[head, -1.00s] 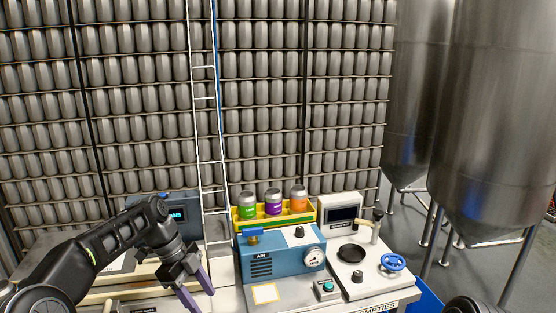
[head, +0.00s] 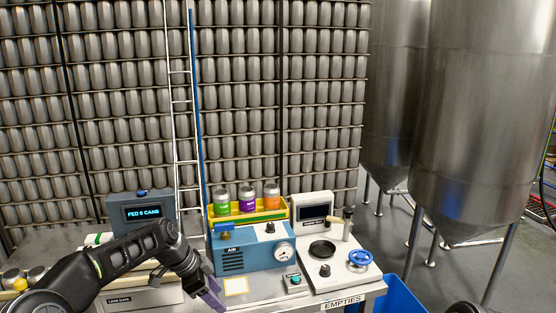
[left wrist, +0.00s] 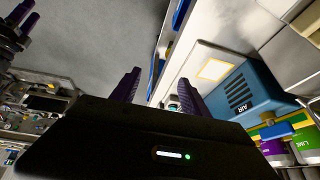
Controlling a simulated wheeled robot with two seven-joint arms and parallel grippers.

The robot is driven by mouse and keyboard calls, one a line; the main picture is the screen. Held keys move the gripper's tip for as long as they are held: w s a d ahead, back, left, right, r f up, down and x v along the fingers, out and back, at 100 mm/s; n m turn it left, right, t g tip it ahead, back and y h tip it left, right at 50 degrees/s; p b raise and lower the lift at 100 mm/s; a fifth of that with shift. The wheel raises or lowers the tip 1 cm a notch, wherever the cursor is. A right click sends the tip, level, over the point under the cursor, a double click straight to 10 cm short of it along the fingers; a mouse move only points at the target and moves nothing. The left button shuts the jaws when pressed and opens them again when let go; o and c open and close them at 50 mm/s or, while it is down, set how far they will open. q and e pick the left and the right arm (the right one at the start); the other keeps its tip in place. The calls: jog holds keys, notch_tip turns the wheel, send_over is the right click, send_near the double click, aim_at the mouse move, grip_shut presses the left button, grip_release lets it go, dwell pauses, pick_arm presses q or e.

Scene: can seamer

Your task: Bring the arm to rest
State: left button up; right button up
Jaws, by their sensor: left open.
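My left gripper (head: 212,290) shows low in the head view, with its purple fingers pointing down and right. It is in front of the blue AIR unit (head: 252,252), at the front edge of the bench. In the left wrist view its two purple fingers (left wrist: 158,92) stand apart with nothing between them. My left arm comes in from the lower left and is bent at the elbow.
A yellow tray (head: 282,215) holds three cans behind the AIR unit. A display (head: 142,211) reads "FED 8 CANS". The seamer panel with a blue handwheel (head: 361,258) is to the right. A blue bin (head: 402,297) stands beside the bench. Steel tanks (head: 470,120) stand at the right.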

pick_arm(q)
jog(key=s+d+f+n+t, duration=0.1)
jog(key=s+d+f+n, duration=0.2)
jog(key=f, duration=0.4)
jog(key=s+d+f+n+b, duration=0.1)
jog(key=s+d+f+n, duration=0.1)
jog(key=s+f+n, duration=0.45)
jog(key=s+d+f+n+t, duration=0.1)
jog(key=d+f+n, duration=0.15)
jog(key=f, duration=0.65)
jog(key=s+f+n+g, duration=0.1)
jog(key=s+f, duration=0.2)
jog(key=s, duration=0.6)
jog(key=s+f+n+g+b, duration=0.1)
jog(key=s+f, duration=0.3)
jog(key=s, duration=0.5)
jog(key=s+f+n+g, duration=0.1)
jog(key=s+f+n, duration=0.1)
jog(key=s, duration=0.8)
jog(key=shift+d+f+g+y+b, duration=0.4)
jog(key=shift+f, duration=0.5)
